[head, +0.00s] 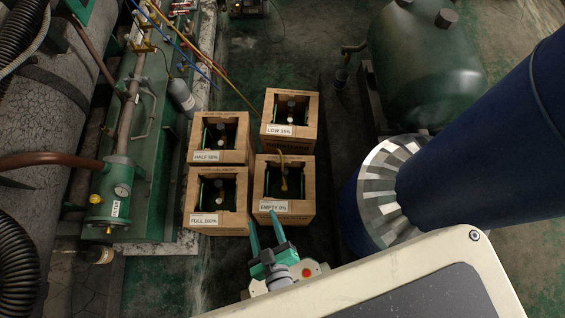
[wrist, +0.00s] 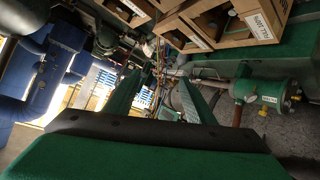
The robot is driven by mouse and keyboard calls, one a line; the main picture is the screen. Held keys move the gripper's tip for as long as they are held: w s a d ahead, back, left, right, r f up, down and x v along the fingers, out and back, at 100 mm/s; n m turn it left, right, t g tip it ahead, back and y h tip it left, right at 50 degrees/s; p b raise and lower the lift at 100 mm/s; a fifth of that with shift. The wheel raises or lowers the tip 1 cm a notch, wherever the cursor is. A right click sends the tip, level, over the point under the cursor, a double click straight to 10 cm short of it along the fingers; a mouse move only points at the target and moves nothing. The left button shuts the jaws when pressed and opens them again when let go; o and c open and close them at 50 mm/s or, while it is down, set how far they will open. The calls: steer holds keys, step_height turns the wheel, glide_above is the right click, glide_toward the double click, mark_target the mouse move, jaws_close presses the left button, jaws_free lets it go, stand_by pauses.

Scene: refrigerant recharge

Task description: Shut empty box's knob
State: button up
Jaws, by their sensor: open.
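The empty box (head: 300,207) is a brown open-topped crate labelled "EMPTY 0%", at the front right of a group of similar crates in the head view. Inside it is a dark cylinder whose top valve and knob (head: 284,172) are small, with a yellow hose by them; the knob's setting is too small to tell. My gripper (head: 263,218) has its two green fingers apart and empty, just in front of the box's near side and apart from the knob. The fingers (wrist: 161,84) also show in the wrist view, with nothing between them. The knob cannot be made out there.
The full box (head: 233,222) stands left, the half box (head: 237,156) behind it, and the low box (head: 307,147) behind the empty one. Green pipework (head: 117,195) lies left. A green tank (head: 430,70) stands at the back right. Floor between crates and tank is narrow.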

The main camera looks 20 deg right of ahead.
steer(key=w+f+n+g, duration=0.3)
steer(key=w+f+n, duration=0.15)
steer(key=f, duration=0.75)
steer(key=n+g+h, duration=0.4)
steer(key=n+g, duration=0.5)
steer(key=n, duration=0.2)
glide_toward(285, 171)
steer(key=x, duration=0.7)
steer(key=shift+f, duration=0.35)
steer(key=c, duration=1.1)
steer(key=shift+o, duration=0.2)
